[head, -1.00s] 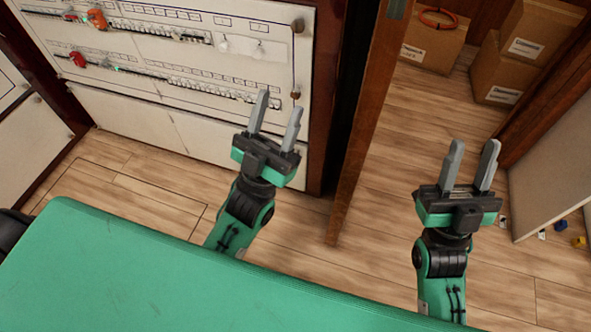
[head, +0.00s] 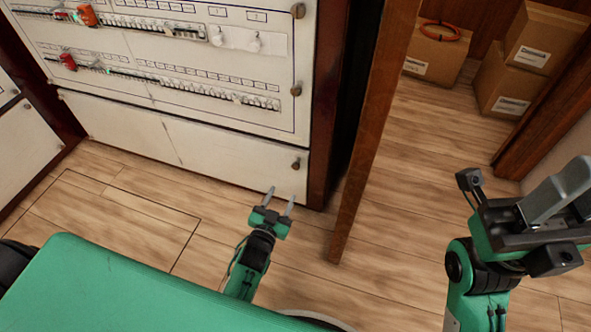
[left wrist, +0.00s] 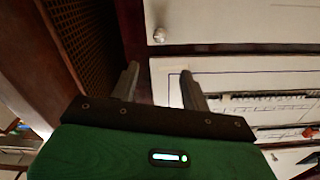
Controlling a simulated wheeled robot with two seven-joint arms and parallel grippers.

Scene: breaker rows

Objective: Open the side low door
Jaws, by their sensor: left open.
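A low white door (head: 235,155) runs along the bottom of the breaker cabinet, with a small round knob (head: 295,164) near its right end. Another white panel (head: 25,140) with its own knob stands at the far left; I cannot tell by label which is the side low door. My left gripper (head: 279,192) is open and empty, in front of and below the knob in the head view. In the left wrist view a knob (left wrist: 158,35) on a white door lies beyond the fingers, apart from them. My right gripper (head: 575,190) is raised at the right, its fingers overlapping in view.
Breaker rows (head: 190,87) fill the panel above the low door. A wooden door edge (head: 375,130) stands right of the cabinet. Cardboard boxes (head: 512,92) sit on the floor at the back right. My green base fills the lower left. The floor before the cabinet is clear.

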